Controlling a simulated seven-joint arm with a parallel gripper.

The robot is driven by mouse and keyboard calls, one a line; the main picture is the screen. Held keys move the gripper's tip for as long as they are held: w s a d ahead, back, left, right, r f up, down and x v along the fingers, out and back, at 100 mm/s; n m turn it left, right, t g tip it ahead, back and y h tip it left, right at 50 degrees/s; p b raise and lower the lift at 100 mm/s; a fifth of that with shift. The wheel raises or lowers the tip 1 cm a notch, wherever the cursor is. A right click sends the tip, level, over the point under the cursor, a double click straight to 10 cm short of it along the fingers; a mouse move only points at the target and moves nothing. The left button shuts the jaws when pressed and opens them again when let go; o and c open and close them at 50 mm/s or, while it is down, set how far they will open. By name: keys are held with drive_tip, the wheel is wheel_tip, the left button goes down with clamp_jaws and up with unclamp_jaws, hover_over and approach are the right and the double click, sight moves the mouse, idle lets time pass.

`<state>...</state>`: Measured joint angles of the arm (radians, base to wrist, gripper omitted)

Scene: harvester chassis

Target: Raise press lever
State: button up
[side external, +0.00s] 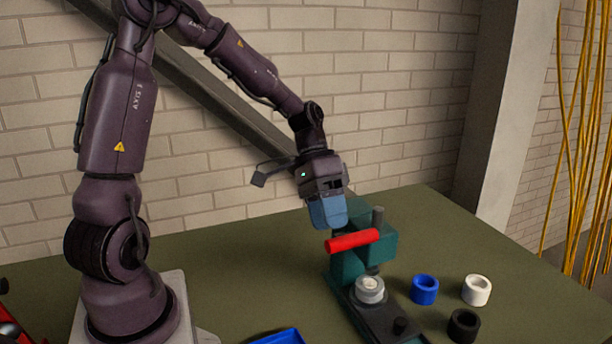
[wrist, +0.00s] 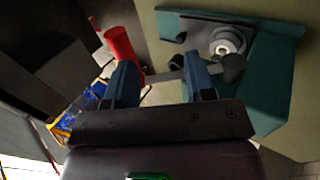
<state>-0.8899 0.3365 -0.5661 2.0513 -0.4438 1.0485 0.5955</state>
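The teal press (side external: 345,268) stands on the green table and also shows in the wrist view (wrist: 270,95). Its lever has a red handle (side external: 350,241), which sticks out to the left. In the wrist view the red handle (wrist: 122,48) is left of my fingers, with a grey rod (wrist: 165,77) running from it toward the press. My gripper (side external: 330,212) is just above the handle, blue fingers pointing down. In the wrist view the gripper's fingers (wrist: 162,80) are apart, with the rod visible across the gap. I cannot tell whether they touch the lever.
A grey-white ring (side external: 370,288) sits on the press base. A blue ring (side external: 424,289), a white ring (side external: 476,289) and a black ring (side external: 463,325) stand to its right. A blue tray (side external: 280,337) is at the front edge of the picture.

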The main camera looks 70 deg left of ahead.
drive_tip(key=a+r, duration=0.3)
drive_tip(key=a, duration=0.7)
drive_tip(key=shift+r, duration=0.15)
idle(0.6)
drive_tip(key=shift+a, duration=0.1)
idle(0.3)
drive_tip(key=v, duration=1.3)
drive_tip(key=s+d+f+t+y, duration=0.1)
drive_tip(key=s+d+y, duration=0.1)
drive_tip(key=s+d, duration=0.2)
drive_tip(key=s+d+f+t+y, duration=0.1)
drive_tip(key=s+d, duration=0.3)
drive_tip(key=d, duration=0.6)
drive_tip(key=s+d+t+y, duration=0.3)
drive_tip(key=s+d, duration=0.1)
drive_tip(key=d, duration=0.3)
drive_tip(key=shift+f+y, duration=0.4)
